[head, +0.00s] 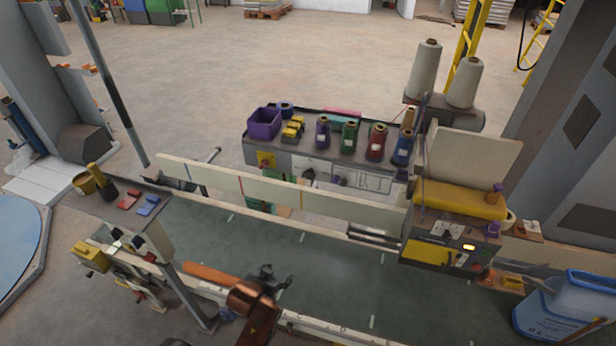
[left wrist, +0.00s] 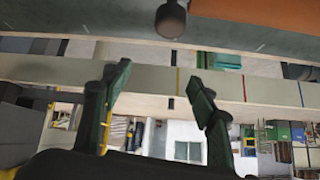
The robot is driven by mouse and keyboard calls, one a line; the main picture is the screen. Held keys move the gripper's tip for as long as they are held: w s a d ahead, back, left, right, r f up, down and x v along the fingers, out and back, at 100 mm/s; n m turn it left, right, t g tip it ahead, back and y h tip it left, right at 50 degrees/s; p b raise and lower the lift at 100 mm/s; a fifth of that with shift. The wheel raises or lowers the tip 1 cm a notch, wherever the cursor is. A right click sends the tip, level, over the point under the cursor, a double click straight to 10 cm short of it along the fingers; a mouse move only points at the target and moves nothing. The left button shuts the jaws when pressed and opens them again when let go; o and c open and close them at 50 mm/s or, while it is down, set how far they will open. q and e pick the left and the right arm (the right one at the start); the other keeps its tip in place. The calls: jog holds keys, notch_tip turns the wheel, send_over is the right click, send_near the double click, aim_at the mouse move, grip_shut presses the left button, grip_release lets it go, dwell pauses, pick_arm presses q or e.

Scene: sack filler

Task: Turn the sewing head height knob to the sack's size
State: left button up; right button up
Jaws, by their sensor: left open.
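The sewing head (head: 455,240) is a yellow and grey machine at the right of the head view. Its front panel has a lit yellow display and several small controls. A purple knob (head: 493,229) is at its right side, but I cannot tell which control sets the height. My left gripper (head: 272,277) is over the green conveyor, well to the left of the sewing head and touching nothing. In the left wrist view its two dark green fingers (left wrist: 162,95) stand apart with nothing between them. No sack shows on the conveyor. My right gripper is out of view.
A long cream rail (head: 280,190) with coloured marks runs along the conveyor (head: 335,255). Behind it a bench (head: 250,150) holds coloured thread spools and a purple bin (head: 264,123). A blue jug (head: 570,305) stands at lower right. A side stand (head: 125,215) is at left.

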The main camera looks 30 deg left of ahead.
pick_arm(q)
jog(key=w+a+r+n+t+y, duration=0.1)
jog(key=w+r+t, duration=0.2)
jog(key=w+r, duration=0.4)
jog(key=w+a+r+t, duration=0.2)
jog(key=w+r, duration=0.2)
jog(key=w, duration=0.4)
jog(key=n+t+y, duration=0.1)
jog(key=t, duration=0.3)
send_near(308, 177)
jog(key=d+x, duration=0.1)
jog(key=x, duration=0.5)
jog(key=a+x, duration=0.1)
jog(key=x, duration=0.2)
jog(key=shift+w+a+p, duration=0.1)
jog(key=shift+w+p, duration=0.15)
jog(key=shift+p, duration=0.1)
jog(key=shift+w+a+f+y, duration=0.1)
jog(key=shift+w+a+y, duration=0.1)
jog(key=shift+w+y, duration=0.35)
jog(key=shift+w, duration=0.15)
jog(key=shift+c, duration=0.3)
jog(key=c, duration=1.1)
